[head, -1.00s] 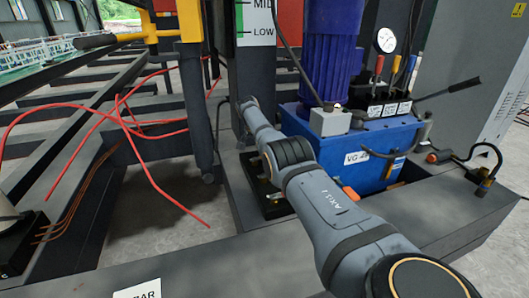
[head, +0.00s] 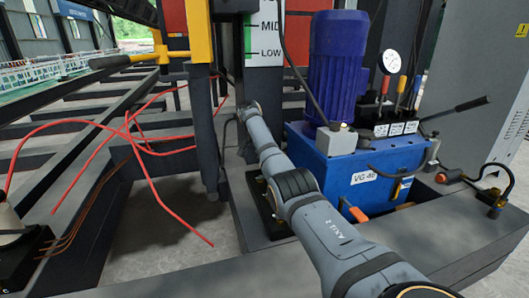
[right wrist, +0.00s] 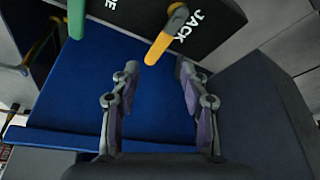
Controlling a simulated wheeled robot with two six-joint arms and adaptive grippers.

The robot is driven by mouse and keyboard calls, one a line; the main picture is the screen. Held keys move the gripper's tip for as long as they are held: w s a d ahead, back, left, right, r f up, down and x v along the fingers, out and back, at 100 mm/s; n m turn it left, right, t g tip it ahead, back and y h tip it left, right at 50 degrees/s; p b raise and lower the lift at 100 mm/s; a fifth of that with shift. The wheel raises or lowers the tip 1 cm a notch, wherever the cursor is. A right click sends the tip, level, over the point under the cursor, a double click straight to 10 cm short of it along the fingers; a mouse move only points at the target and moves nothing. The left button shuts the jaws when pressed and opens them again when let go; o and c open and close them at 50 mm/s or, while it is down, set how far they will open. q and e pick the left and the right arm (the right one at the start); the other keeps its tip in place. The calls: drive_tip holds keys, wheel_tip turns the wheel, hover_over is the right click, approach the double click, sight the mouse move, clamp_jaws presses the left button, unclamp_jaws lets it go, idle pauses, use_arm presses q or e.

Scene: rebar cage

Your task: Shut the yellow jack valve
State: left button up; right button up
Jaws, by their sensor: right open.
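In the right wrist view, the yellow jack valve lever (right wrist: 165,38) slants down from a black panel marked JACK (right wrist: 197,24). My right gripper (right wrist: 157,74) is open and empty. The lever's tip is just beyond the fingertips and between them in the picture; I cannot tell whether they touch. In the head view my right arm crosses from the lower right, and its gripper is hidden. A yellow-handled lever (head: 401,84) stands among others on the blue tank; I cannot tell whether it is the same one. My left gripper is not in view.
A green lever (right wrist: 76,18) hangs left of the yellow one. A blue surface (right wrist: 75,85) lies behind the fingers. The blue tank (head: 375,160) carries a purple motor (head: 336,65) and a gauge (head: 391,61). Red cables (head: 150,150) loop at left.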

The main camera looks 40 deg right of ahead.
drive_tip(key=v, duration=0.6)
idle(0.3)
